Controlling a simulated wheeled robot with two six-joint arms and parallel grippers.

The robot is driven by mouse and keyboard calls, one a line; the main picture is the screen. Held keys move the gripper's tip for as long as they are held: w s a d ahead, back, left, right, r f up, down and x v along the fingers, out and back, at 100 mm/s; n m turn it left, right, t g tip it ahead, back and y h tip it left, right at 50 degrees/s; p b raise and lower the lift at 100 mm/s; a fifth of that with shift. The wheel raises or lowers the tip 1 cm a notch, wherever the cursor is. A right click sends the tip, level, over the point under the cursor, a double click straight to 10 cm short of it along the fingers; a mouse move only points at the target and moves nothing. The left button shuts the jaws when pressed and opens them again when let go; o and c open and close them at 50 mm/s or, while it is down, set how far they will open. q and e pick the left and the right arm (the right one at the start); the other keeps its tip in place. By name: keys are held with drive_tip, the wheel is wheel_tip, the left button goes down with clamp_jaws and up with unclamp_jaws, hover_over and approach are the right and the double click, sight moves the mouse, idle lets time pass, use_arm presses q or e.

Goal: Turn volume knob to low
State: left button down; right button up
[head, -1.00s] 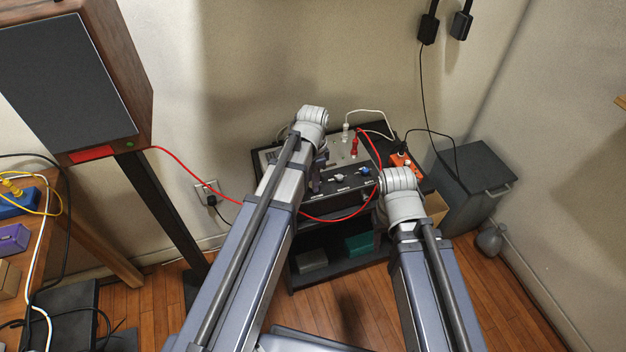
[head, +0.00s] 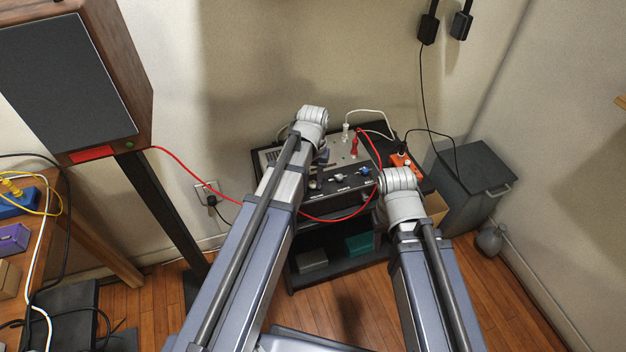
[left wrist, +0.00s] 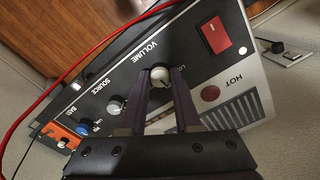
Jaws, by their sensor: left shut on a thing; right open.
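The amplifier (head: 350,181) stands on a black rack against the wall. In the left wrist view its front panel shows a pale volume knob (left wrist: 161,77) below the word VOLUME. My left gripper (left wrist: 162,84) is shut on this knob, with one dark finger on each side of it. Small lettering beside the knob is partly hidden, and I cannot read the knob's pointer surely. In the head view my left gripper (head: 318,178) is at the amplifier's front, partly hidden by my arm. My right arm is at the amplifier's right, its gripper hidden from view.
A source knob (left wrist: 116,104) and a blue bass knob (left wrist: 84,127) sit beside the volume knob. A red switch (left wrist: 214,36) is on the same panel. A red cable (head: 185,171) droops across the amplifier's front. An orange power strip (head: 404,165) lies at the right.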

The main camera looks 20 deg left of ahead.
sight(313, 183)
use_arm(q)
drive_tip(key=n, duration=0.5)
drive_tip(key=shift+n, duration=0.3)
drive_tip(key=n, duration=0.4)
drive_tip(key=shift+n, duration=0.4)
drive_tip(key=c, duration=0.6)
unclamp_jaws()
wheel_tip(313, 183, up, 8)
drive_tip(key=p, duration=0.8)
